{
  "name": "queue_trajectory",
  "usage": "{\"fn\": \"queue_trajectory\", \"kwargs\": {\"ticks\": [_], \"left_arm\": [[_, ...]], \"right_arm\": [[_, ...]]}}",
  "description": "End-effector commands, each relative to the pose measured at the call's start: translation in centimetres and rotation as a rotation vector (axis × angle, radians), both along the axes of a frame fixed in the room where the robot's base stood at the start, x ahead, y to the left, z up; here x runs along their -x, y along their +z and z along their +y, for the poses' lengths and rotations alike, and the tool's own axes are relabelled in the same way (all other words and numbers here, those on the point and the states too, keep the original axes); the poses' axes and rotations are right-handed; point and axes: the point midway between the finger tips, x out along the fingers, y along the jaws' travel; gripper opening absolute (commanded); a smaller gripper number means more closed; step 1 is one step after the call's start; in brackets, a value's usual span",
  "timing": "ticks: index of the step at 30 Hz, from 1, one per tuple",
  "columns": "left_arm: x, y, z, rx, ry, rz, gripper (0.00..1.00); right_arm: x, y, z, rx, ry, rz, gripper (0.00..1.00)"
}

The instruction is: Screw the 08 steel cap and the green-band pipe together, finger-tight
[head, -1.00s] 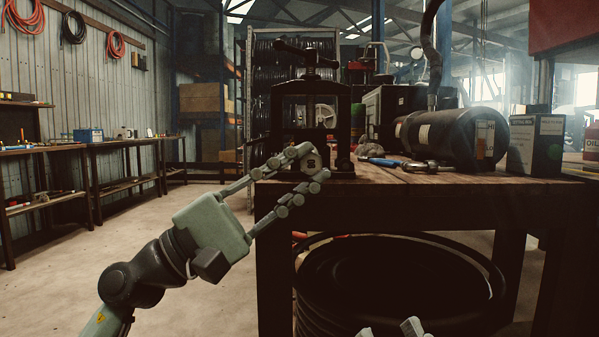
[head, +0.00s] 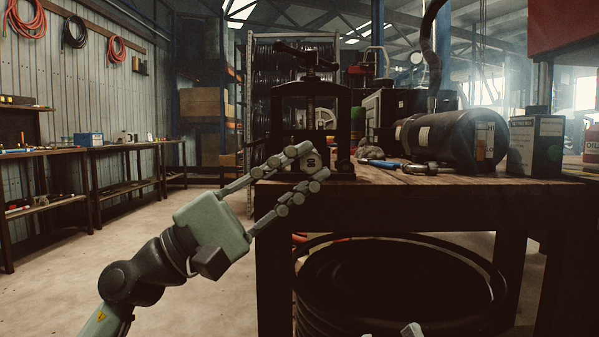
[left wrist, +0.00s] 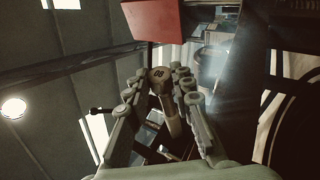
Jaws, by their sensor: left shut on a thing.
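My left gripper (head: 313,168) is shut on the 08 steel cap (head: 309,160), a small pale piece with dark marking, held at the left front corner of the workbench. In the left wrist view, the cap (left wrist: 159,75) shows its 08 marking between the fingertips of my left gripper (left wrist: 163,85). A pale stem extends below it there; I cannot tell whether it is part of the cap. I cannot make out the green-band pipe in either view. Only a pale tip of my right gripper (head: 412,330) shows at the bottom edge, so its jaws are hidden.
The wooden workbench (head: 430,182) carries a dark press (head: 312,105), a black cylinder (head: 440,138), a dark box (head: 537,145) and a blue-handled tool (head: 380,163). Large black hose coils (head: 400,240) stand below the bench. The floor at left is open.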

Motion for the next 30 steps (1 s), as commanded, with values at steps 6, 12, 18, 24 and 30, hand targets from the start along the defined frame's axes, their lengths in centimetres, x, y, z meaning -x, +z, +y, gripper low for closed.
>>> {"fn": "queue_trajectory", "kwargs": {"ticks": [6, 12, 18, 24, 30], "left_arm": [[-0.6, -0.1, 0.0, 0.001, 0.000, 0.000, 0.00], [-1.1, -0.1, 0.0, 0.001, -0.001, -0.001, 0.00], [-1.3, 0.0, 0.0, 0.001, 0.000, 0.000, 0.35], [-1.2, 0.0, 0.0, 0.000, 0.000, 0.000, 0.47], [-1.2, -0.1, 0.1, 0.000, -0.001, 0.001, 0.47]], "right_arm": [[0.0, -0.6, 0.0, 0.000, 0.000, 0.000, 0.40], [0.0, -1.0, 0.0, 0.000, 0.000, 0.000, 0.40], [0.0, -1.0, 0.0, 0.000, 0.000, 0.000, 0.40], [0.0, -1.0, 0.0, 0.000, 0.000, 0.000, 0.40], [0.0, -1.0, 0.0, 0.000, 0.000, 0.000, 0.40]]}}
